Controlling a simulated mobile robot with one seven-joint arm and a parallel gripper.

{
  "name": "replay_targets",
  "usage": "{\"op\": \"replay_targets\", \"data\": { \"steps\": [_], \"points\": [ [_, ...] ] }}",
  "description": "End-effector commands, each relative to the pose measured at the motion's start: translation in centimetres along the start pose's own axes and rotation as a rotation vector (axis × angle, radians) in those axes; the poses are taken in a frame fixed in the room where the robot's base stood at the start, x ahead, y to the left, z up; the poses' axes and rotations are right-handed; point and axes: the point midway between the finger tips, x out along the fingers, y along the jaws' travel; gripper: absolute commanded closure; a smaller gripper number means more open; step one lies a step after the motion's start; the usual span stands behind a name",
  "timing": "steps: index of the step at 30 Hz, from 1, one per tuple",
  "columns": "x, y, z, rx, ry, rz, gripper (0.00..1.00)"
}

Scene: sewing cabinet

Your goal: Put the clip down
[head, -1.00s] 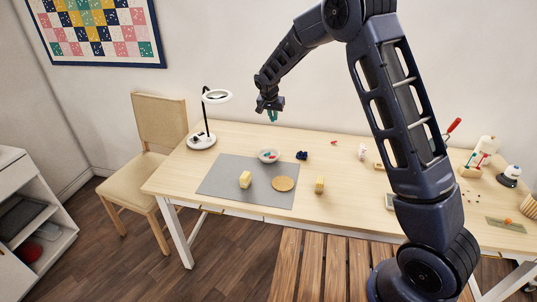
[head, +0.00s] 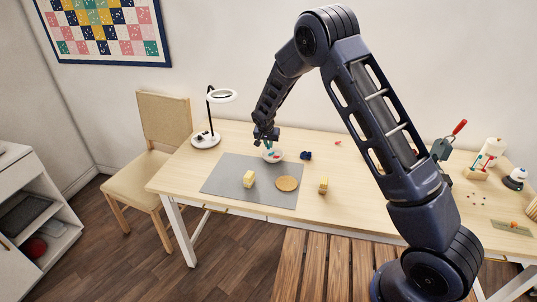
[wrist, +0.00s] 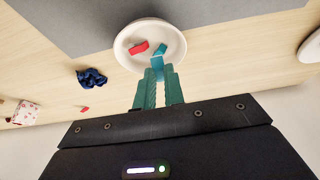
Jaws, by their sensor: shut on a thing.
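My gripper (head: 268,144) is over the white bowl (head: 267,158) at the back edge of the grey mat. In the wrist view its teal fingers (wrist: 157,74) are shut on a small teal-blue clip (wrist: 157,62), whose colour is close to that of the fingers. The clip shows against the inside of the bowl, which also shows in the wrist view (wrist: 124,55). Whether the clip touches the bowl I cannot tell. A red clip (wrist: 138,48) lies in the bowl, left of the held clip in the wrist view.
A dark blue bunched cloth (head: 306,155) lies right of the bowl. The grey mat (head: 225,172) holds a yellow block (head: 249,179) and a round tan disc (head: 287,184). Another yellow block (head: 323,185) stands right of the mat. A ring lamp (head: 206,139) stands at the left.

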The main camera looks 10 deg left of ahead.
Motion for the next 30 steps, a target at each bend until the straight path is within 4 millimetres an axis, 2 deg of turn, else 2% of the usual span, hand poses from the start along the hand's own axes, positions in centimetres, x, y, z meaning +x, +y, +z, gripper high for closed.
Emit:
{"op": "replay_targets", "data": {
  "steps": [3,10,18,30],
  "points": [
    [1.1,0.0,0.5,0.000,0.000,0.000,1.00],
    [2.4,0.0,1.0,0.000,0.000,0.001,1.00],
    [5.3,0.0,2.2,0.000,0.000,0.001,1.00],
    [5.7,0.0,2.3,0.000,0.001,0.000,1.00]
  ]
}}
